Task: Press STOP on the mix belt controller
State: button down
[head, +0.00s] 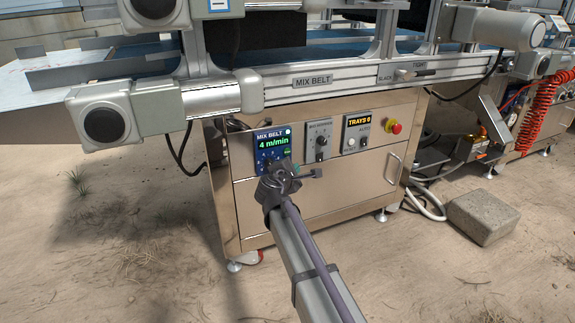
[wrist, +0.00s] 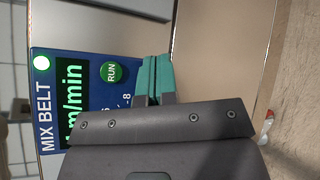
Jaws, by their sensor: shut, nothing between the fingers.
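The mix belt controller (head: 280,133) is a dark blue panel on the steel cabinet front. Its green display (head: 272,143) reads 4 m/min. In the wrist view the controller (wrist: 42,85) appears turned on its side, with a lit pale lamp (wrist: 41,62) and a round green RUN button (wrist: 115,72). My gripper (wrist: 153,77) has teal fingertips shut together, with nothing held. No STOP button can be made out; my gripper hides the panel's lower part.
Right of the controller are a box with a knob (head: 319,141), a TRAYS counter (head: 357,132) and a red emergency button (head: 394,127). A concrete block (head: 482,216) lies on the sandy ground at right.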

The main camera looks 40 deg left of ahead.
jog(key=shift+w+a, duration=0.15)
jog(key=shift+a, duration=0.25)
jog(key=shift+w+a, duration=0.15)
jog(key=shift+a, duration=0.2)
dwell(0.5)
dwell(0.3)
jog(key=shift+s+d, duration=0.3)
jog(key=shift+d, duration=0.45)
jog(key=shift+s+d, duration=0.35)
jog(key=shift+d, duration=0.4)
jog(key=shift+s+d, duration=0.3)
jog(key=shift+d, duration=0.5)
jog(key=shift+s+d, duration=0.35)
jog(key=shift+d, duration=0.4)
